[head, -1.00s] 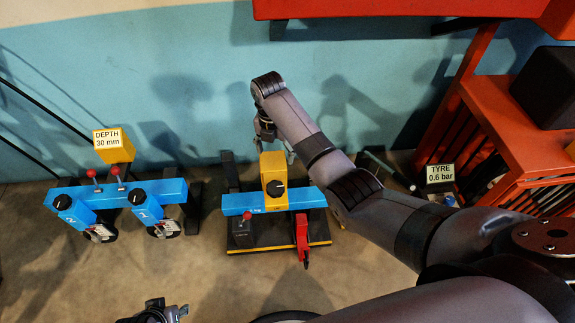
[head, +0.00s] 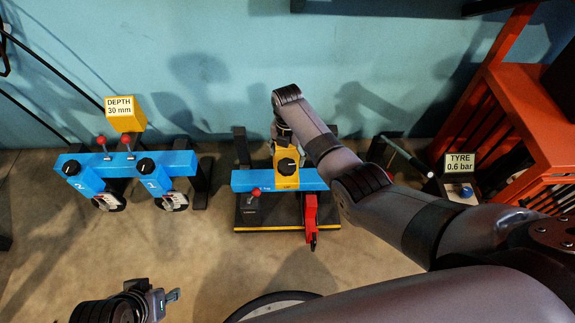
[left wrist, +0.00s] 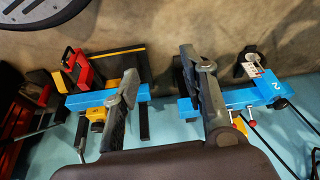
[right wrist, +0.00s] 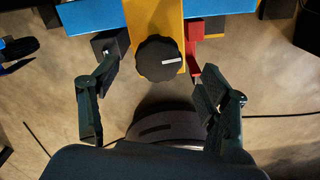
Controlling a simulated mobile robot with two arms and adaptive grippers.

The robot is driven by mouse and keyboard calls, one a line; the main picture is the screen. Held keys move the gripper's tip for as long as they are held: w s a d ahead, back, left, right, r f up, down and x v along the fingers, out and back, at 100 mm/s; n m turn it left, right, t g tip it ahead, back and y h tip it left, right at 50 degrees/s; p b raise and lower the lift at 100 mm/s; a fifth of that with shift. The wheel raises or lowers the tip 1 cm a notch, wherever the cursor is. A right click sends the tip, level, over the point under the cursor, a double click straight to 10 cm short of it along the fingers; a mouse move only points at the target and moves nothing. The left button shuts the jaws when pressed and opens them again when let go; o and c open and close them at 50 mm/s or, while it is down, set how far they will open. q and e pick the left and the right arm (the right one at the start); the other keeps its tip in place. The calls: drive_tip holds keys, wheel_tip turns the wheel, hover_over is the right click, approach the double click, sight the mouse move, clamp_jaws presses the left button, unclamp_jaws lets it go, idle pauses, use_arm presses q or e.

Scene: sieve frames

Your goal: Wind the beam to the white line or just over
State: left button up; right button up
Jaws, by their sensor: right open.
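The blue beam (head: 308,180) of the middle unit carries a yellow block (head: 292,152) with a black knob (head: 287,167). In the right wrist view the knob (right wrist: 160,58) has a short white mark and lies ahead, roughly between the fingertips. My right gripper (head: 283,136) is behind the yellow block in the head view, partly hidden; it shows open and empty in the right wrist view (right wrist: 156,78). My left gripper (head: 170,297) is low at the left of the head view, clear of the units; its fingers stand apart in the left wrist view (left wrist: 160,65). I cannot make out a white line on the beam.
A second blue unit (head: 180,162) with two numbered knobs stands at the left, below a yellow DEPTH 30 mm sign (head: 125,113). A red part (head: 310,212) hangs at the middle unit. A TYRE 0.6 bar sign (head: 460,164) and red rack (head: 530,125) stand right. Floor in front is open.

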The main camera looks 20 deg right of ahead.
sight(287, 164)
wheel_tip(287, 164, down, 3)
drive_tip(key=shift+r+b, duration=0.15)
drive_tip(key=shift+b, duration=0.3)
wheel_tip(287, 164, down, 2)
drive_tip(key=shift+w+b, duration=0.1)
drive_tip(key=shift+b, duration=0.3)
use_arm(q)
drive_tip(key=w+d+r+t, duration=0.1)
drive_tip(key=w+t, duration=0.1)
drive_tip(key=w, duration=0.2)
drive_tip(key=w+d+r+t+h, duration=0.1)
drive_tip(key=w+d+r+t, duration=0.1)
drive_tip(key=w, duration=0.3)
drive_tip(key=shift+w+t, duration=0.25)
drive_tip(key=shift+t, duration=0.45)
drive_tip(key=shift+r, duration=0.1)
use_arm(e)
drive_tip(key=c, duration=1.2)
drive_tip(key=shift+o, duration=0.2)
